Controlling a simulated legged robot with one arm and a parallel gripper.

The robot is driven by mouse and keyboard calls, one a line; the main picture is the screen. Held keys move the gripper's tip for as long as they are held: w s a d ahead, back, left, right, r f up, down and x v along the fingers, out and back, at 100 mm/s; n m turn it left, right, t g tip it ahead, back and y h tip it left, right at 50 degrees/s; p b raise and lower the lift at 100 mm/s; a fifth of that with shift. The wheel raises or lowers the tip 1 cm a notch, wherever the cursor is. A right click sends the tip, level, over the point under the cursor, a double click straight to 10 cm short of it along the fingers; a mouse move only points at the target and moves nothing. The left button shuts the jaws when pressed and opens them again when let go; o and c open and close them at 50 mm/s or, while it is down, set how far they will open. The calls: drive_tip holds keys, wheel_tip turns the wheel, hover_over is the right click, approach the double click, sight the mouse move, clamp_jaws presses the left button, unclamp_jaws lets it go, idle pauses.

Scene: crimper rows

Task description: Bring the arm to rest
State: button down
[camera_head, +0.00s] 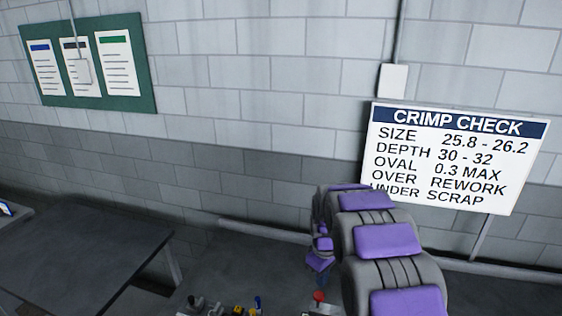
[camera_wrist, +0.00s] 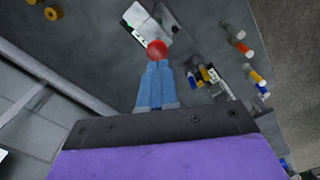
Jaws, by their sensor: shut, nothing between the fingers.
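My gripper (camera_wrist: 159,66) shows in the wrist view with its two blue fingers together and nothing between them. In the head view my gripper (camera_head: 321,281) hangs from the end of my purple and grey arm, fingers pointing down. A red round knob (camera_wrist: 157,49) appears just past the fingertips in the wrist view; I cannot tell whether they touch. In the head view the red knob (camera_head: 319,296) shows below the fingers at the bottom edge. My arm hides part of the scene at the lower right.
A crimp check sign (camera_head: 455,155) stands on a post behind my arm. A dark table (camera_head: 85,255) is at the left. Small tools and coloured parts (camera_wrist: 205,75) lie on the grey surface below my gripper. Two yellow rings (camera_wrist: 53,13) show at the wrist view's upper left.

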drive_tip(key=s+f+m+b, duration=0.2)
drive_tip(key=s+b, duration=0.4)
drive_tip(key=s, duration=0.7)
drive_tip(key=s+f+m+g+b, duration=0.1)
drive_tip(key=s+f+m+b, duration=0.2)
drive_tip(key=s+b, duration=0.4)
drive_tip(key=s+f+m+b, duration=0.3)
drive_tip(key=s+b, duration=0.3)
drive_tip(key=s, duration=1.5)
drive_tip(key=shift+s+f+g, duration=0.15)
drive_tip(key=shift+g, duration=0.25)
